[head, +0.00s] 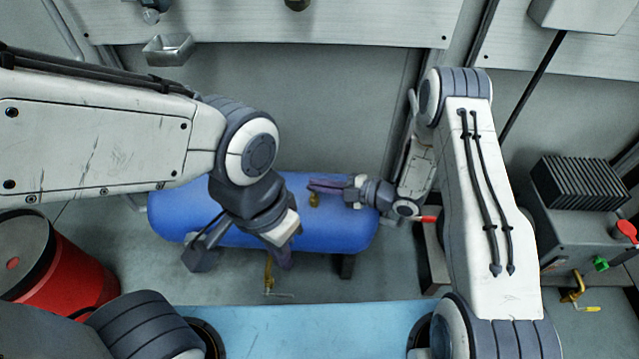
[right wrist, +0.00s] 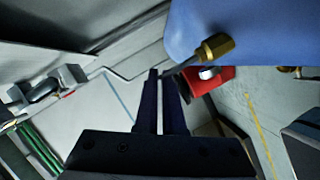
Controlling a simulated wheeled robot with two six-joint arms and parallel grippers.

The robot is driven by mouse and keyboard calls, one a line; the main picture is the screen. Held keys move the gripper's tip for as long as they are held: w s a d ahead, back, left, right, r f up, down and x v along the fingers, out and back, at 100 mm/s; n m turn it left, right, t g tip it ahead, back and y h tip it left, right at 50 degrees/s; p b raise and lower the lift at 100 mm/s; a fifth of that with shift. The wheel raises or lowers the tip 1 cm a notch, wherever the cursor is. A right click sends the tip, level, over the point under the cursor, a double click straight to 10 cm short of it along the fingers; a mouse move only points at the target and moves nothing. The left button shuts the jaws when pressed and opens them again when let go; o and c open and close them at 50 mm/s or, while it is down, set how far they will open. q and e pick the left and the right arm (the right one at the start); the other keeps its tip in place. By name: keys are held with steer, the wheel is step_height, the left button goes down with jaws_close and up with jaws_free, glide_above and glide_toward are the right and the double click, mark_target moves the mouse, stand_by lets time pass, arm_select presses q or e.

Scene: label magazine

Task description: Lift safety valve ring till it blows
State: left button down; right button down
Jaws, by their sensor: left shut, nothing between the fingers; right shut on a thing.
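The safety valve (head: 314,200) is a small brass fitting on top of the blue tank (head: 180,212). In the right wrist view the brass valve (right wrist: 215,47) has a thin grey stem running to my fingertips. My right gripper (head: 312,187) is at the valve, and its fingertips also show in the right wrist view (right wrist: 158,75). It is shut at the end of the stem, on the ring, which the fingers mostly hide. My left gripper (head: 284,262) is shut and empty, pointing down in front of the tank, away from the valve.
A brass drain tap (head: 269,275) with a lever is below the tank, close to my left gripper. A red drum (head: 75,262) stands at the left. A grey machine with black fins (head: 580,183) stands at the right. A light blue surface (head: 310,325) lies at the front.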

steer(key=shift+w+d, duration=0.2)
stand_by(0.3)
steer(key=shift+r+p, duration=0.65)
steer(key=shift+r, duration=0.1)
steer(key=c, duration=1)
jaws_free()
steer(key=shift+s+a, duration=0.1)
steer(key=p+v, duration=0.1)
steer(key=v, duration=0.6)
steer(key=shift+s+d, duration=0.1)
steer(key=shift+d, duration=0.2)
